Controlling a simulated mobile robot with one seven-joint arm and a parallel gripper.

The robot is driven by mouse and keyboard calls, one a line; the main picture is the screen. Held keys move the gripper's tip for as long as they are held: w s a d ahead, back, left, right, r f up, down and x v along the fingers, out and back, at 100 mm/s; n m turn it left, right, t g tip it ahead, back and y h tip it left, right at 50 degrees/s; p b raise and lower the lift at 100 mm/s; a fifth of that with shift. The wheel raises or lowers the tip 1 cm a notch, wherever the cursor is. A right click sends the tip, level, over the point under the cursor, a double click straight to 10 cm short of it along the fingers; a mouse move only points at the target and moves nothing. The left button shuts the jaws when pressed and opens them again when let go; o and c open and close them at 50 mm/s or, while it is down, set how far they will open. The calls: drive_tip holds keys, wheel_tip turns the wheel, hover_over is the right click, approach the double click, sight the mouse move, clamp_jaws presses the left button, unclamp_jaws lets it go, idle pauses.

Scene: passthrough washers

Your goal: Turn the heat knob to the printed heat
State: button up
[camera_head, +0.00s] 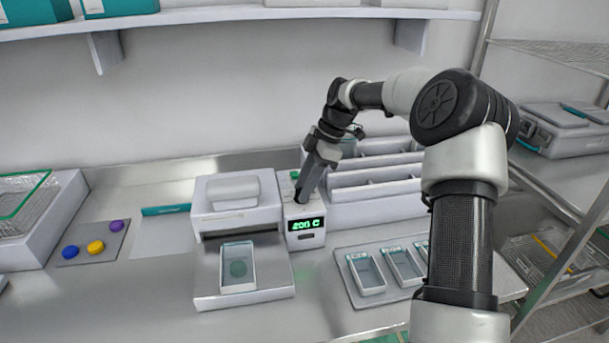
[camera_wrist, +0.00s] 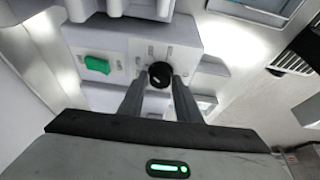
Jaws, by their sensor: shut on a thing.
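The black round heat knob (camera_wrist: 160,75) sits on the top face of a small white control box, with printed tick marks around it in the wrist view. My gripper (camera_wrist: 159,84) points down at the box, its two dark fingers shut on the knob from both sides. In the head view my gripper (camera_head: 301,198) hides the knob. The box's front display (camera_head: 306,225) glows green and seems to read 200 C. A green rocker switch (camera_wrist: 97,64) lies beside the knob. Any printed heat value is too small to read.
A white sealer-like machine (camera_head: 240,205) stands left of the box, with a clear-topped tray (camera_head: 238,268) on its front plate. White racks (camera_head: 375,185) stand behind right. A tray of several containers (camera_head: 368,274) lies front right. Coloured discs (camera_head: 95,247) lie left.

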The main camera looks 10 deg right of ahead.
drive_tip(key=shift+w+n+g+p, duration=0.15)
drive_tip(key=shift+n+g+p, duration=0.75)
drive_tip(key=shift+n+p, duration=1.2)
drive_tip(key=shift+n, duration=0.3)
drive_tip(key=shift+h, duration=0.3)
drive_tip(key=o, duration=1.1)
drive_tip(key=shift+c, duration=0.2)
drive_tip(key=shift+r, duration=0.1)
drive_tip(key=p+v, duration=0.4)
drive_tip(key=v, duration=1.3)
drive_tip(key=shift+w+d, duration=0.1)
